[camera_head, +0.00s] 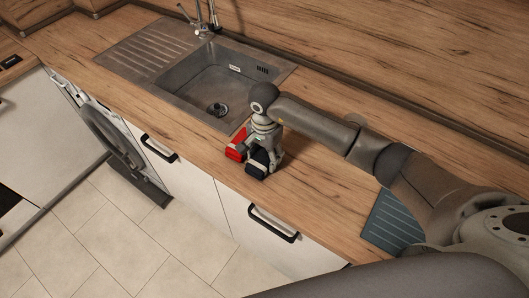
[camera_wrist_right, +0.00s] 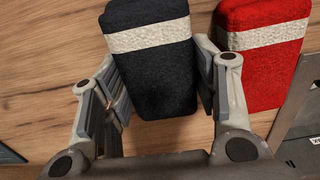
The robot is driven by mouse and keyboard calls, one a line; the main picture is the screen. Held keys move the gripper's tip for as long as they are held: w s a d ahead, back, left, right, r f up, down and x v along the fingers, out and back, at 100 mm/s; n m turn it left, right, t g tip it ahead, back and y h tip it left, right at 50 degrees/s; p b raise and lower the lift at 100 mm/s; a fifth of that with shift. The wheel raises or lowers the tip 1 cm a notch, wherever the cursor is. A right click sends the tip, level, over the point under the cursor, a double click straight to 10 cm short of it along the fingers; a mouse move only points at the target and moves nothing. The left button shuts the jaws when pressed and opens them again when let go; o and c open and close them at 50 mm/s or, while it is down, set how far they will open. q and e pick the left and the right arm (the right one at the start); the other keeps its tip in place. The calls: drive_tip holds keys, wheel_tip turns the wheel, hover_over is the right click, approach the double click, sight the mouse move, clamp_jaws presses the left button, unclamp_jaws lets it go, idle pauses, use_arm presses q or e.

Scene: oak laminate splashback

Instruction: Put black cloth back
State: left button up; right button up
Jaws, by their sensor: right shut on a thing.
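The black cloth (camera_head: 257,168) is a dark folded block with a white band, lying on the wooden counter near its front edge. In the right wrist view the black cloth (camera_wrist_right: 150,75) sits between the two fingers. My right gripper (camera_head: 264,158) points down and is shut on it; its fingers also show in the wrist view (camera_wrist_right: 158,85). A red cloth (camera_head: 236,148) with a white band lies close beside it, towards the sink; it also shows in the wrist view (camera_wrist_right: 262,80), just outside the right finger. My left gripper is not in view.
A metal sink (camera_head: 215,85) with a tap (camera_head: 205,22) lies behind and left of the cloths. A blue-grey ribbed mat (camera_head: 388,224) lies on the counter at right, partly behind my arm. The counter between is clear. Drawers with black handles (camera_head: 272,224) are below.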

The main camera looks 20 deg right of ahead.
sight(264, 155)
drive_tip(key=shift+f, duration=0.15)
drive_tip(key=o, duration=0.8)
drive_tip(key=shift+r, duration=0.3)
wheel_tip(264, 155, up, 12)
drive_tip(key=b, duration=0.4)
drive_tip(key=shift+f, duration=0.15)
